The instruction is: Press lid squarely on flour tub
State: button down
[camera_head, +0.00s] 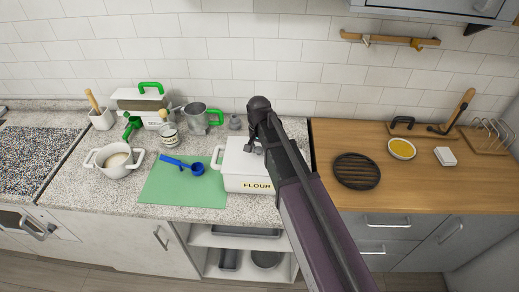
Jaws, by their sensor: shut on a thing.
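The white flour tub (257,185) stands at the right end of the speckled counter, with "FLOUR" on its front and a handle at its left side. A flat white lid (236,158) covers its top. My gripper (254,149) is over the lid, its fingers pointing down and shut at the lid's middle. The arm hides the lid's right part and the tub's right side. I cannot tell whether the lid's rim is flush with the tub all round.
A green mat (185,191) with a blue scoop (190,166) lies left of the tub. A metal jug (197,118) and a white pot (115,162) stand farther left. On the wooden counter (340,135) at right are a black round trivet (357,171) and a yellow-filled bowl (402,149).

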dwell(0.8)
jog(key=shift+c, duration=1.3)
grip_release()
jog(key=shift+o, duration=0.3)
jog(key=shift+o, duration=1)
jog(key=shift+r, duration=0.1)
jog(key=shift+r+p, duration=3.4)
jog(key=shift+p, duration=0.1)
grip_shut()
